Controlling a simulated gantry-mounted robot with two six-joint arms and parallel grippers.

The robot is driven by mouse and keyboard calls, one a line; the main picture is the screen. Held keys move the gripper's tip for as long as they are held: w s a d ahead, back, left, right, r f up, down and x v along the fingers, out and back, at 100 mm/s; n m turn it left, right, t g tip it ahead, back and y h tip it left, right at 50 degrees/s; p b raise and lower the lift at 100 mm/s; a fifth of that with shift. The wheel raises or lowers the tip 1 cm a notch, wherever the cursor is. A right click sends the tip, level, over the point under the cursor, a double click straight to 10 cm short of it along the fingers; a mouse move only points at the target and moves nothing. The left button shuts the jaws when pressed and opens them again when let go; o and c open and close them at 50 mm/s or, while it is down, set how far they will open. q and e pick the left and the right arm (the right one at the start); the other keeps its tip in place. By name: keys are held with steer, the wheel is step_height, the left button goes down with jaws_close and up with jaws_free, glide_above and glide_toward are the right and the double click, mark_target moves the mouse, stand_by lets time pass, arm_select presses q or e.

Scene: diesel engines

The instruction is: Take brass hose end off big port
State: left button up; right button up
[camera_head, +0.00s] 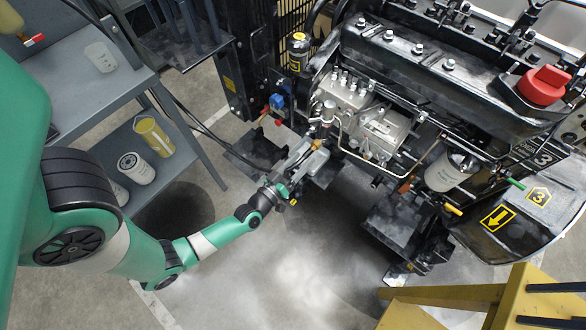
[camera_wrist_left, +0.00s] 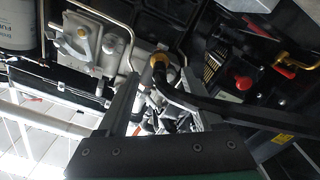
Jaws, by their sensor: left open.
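The brass hose end (camera_wrist_left: 161,60) shows in the left wrist view as a brass-coloured collar on a black hose (camera_wrist_left: 190,102), which curves away to the right. It sits against the engine's grey metal parts; the big port itself is hidden behind it. My left gripper (camera_wrist_left: 158,80) is open, with one finger on each side of the view just below the hose end. I cannot tell whether either finger touches it. My right gripper is not in view.
The engine (camera_head: 400,70) fills the upper right. A white filter (camera_head: 450,170) hangs on its side. A blue valve (camera_head: 277,102) stands left of my gripper. A grey shelf cart (camera_head: 85,85) is at the left, a yellow frame (camera_head: 520,300) at the lower right. The floor between is clear.

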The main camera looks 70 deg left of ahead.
mark_target(304, 157)
arm_select(q)
steer(key=shift+b+x, duration=0.35)
steer(key=shift+x, duration=1.95)
jaws_close()
